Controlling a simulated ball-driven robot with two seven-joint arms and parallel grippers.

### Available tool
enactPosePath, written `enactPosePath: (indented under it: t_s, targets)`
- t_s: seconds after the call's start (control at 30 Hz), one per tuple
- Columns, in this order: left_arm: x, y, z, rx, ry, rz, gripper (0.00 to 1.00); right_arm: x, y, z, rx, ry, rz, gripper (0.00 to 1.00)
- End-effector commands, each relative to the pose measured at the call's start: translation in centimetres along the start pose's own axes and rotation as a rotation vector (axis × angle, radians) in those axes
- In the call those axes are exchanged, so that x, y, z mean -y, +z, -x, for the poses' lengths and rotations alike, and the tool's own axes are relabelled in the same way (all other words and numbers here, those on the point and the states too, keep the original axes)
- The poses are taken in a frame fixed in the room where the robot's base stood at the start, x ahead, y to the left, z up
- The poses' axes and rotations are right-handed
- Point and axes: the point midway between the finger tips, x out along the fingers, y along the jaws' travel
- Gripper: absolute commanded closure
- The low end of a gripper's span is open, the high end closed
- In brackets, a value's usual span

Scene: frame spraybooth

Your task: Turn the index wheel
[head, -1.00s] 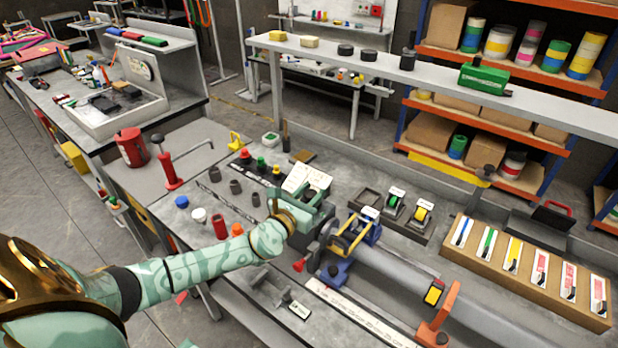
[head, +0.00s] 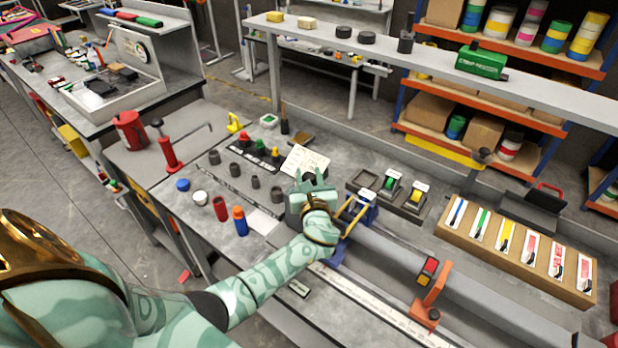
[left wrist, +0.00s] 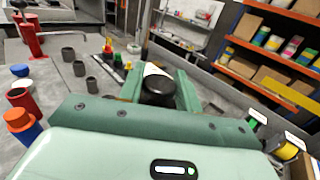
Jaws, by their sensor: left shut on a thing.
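My left gripper (head: 309,182) is at the left end of a long grey tube (head: 400,268). Its green fingers are shut on a black round knob, which shows between them in the left wrist view (left wrist: 158,88). The knob seems to belong to the index wheel. The wheel's disc at the tube's end is hidden behind my gripper and wrist. My right gripper is not in view.
A blue-and-yellow clamp (head: 362,207) is close right of my gripper. An orange bracket (head: 432,298) stands farther along the tube. A blue-and-orange bottle (head: 240,221) and red cup (head: 220,208) stand left. A grey shelf (head: 440,75) spans the back.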

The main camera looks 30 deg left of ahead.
Motion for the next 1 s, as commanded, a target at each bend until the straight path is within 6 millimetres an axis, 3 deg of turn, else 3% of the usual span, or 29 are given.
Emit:
enactPosePath:
  t_s: [0.53, 0.57, 0.6, 1.0]
  targets:
    - [0.03, 0.16, -0.06, 0.003, 0.023, 0.002, 0.89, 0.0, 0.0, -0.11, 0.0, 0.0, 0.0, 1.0]
    - [0.03, 0.16, -0.06, 0.003, 0.023, 0.002, 0.58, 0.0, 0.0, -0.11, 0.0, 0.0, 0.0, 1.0]
    - [0.03, 0.16, -0.06, 0.003, 0.023, 0.002, 0.47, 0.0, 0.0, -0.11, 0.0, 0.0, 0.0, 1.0]
    - [0.05, 0.01, 0.78, 0.0, 0.021, 0.001, 0.46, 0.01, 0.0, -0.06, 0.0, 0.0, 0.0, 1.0]
